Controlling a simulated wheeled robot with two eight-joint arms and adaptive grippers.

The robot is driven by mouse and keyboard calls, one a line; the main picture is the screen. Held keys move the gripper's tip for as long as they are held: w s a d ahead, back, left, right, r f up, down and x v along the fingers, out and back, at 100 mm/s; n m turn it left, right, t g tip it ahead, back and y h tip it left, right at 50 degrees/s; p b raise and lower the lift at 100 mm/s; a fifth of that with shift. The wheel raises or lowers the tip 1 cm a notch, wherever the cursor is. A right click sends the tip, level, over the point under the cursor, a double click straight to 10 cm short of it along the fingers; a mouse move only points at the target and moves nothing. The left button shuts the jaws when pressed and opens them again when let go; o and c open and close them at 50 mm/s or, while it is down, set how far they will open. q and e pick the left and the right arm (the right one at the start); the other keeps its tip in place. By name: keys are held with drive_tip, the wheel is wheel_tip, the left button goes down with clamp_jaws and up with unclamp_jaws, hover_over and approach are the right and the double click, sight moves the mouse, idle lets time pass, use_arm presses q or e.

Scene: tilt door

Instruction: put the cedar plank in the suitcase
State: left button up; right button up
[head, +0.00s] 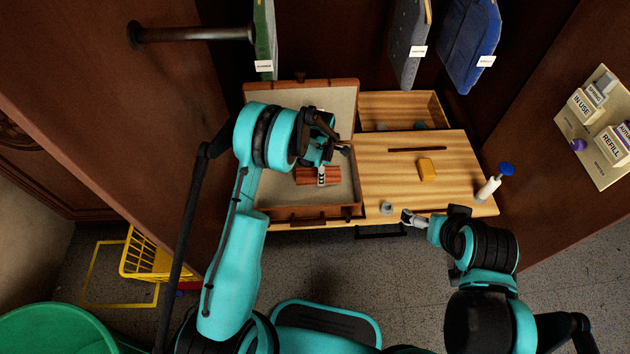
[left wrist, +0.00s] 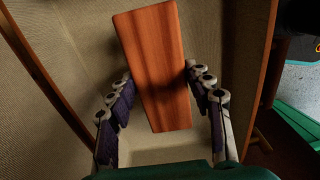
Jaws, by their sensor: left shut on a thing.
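The cedar plank (head: 309,177) is a reddish-brown block inside the outline of the open brown suitcase (head: 290,213), which has a beige lining. My left gripper (head: 322,174) is over the suitcase and shut on the plank. In the left wrist view the plank (left wrist: 154,62) sits between the two fingers of my left gripper (left wrist: 158,76), with the suitcase's beige lining (left wrist: 60,95) around it. I cannot tell whether the plank touches the suitcase floor. My right gripper (head: 408,217) is at the table's front edge, too small to read its opening.
An open compartment (head: 400,97) lies behind. Garments (head: 470,45) hang above.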

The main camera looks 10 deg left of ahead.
sight(315, 178)
use_arm(q)
drive_tip(key=shift+w+a+f, duration=0.1)
drive_tip(key=shift+a+f, duration=0.4)
drive_tip(key=shift+a, duration=0.35)
drive_tip(key=shift+f+b, duration=0.9)
drive_tip(key=shift+f, duration=1.1)
drive_tip(key=o, duration=0.9)
drive_tip(key=shift+f, duration=0.2)
drive_tip(key=o, duration=0.4)
drive_tip(key=shift+o, duration=0.2)
drive_tip(key=shift+r, duration=0.1)
